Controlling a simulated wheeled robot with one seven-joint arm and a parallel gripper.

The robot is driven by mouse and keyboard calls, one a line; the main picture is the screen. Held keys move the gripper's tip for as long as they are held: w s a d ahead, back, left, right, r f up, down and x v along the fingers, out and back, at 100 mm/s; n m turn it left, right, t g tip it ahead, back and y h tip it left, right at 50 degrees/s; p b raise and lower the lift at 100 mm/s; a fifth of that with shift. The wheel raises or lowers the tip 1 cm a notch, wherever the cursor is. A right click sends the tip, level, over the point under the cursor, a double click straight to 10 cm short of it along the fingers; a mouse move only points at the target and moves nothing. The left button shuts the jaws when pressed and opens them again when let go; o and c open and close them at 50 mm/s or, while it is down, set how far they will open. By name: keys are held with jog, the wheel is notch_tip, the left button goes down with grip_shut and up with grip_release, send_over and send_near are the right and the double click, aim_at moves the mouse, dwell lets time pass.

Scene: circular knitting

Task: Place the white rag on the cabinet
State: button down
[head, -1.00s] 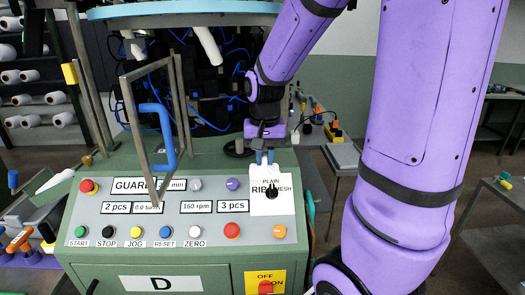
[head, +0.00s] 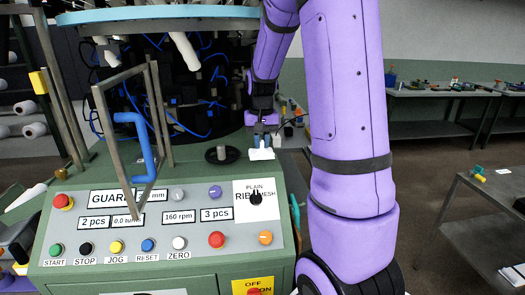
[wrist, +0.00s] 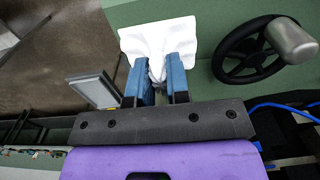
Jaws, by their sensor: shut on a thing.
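The white rag (head: 261,154) hangs pinched in my gripper (head: 262,137), above or on the green top just behind the control panel's right end. In the wrist view the rag (wrist: 158,38) spreads past the blue fingertips of my gripper (wrist: 157,82), with a fold between them. The green cabinet (head: 205,288) carries the sloped control panel, and its flat green top (wrist: 205,85) shows below the rag in the wrist view. I cannot tell whether the rag touches this top.
A black handwheel (head: 222,155) stands left of the rag. A tilted guard frame with a blue handle (head: 137,140) stands further left. The panel (head: 170,215) has several buttons. A grey side table (head: 485,215) and back benches (head: 435,110) stand to the right.

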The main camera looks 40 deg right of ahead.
aim_at(262, 151)
jog(key=shift+w+d, duration=0.2)
jog(key=shift+d, duration=0.15)
jog(key=shift+d+f, duration=0.2)
jog(key=shift+f, duration=1.6)
jog(key=shift+f, duration=0.15)
jog(key=c, duration=1.1)
grip_release()
jog(key=shift+w, duration=0.1)
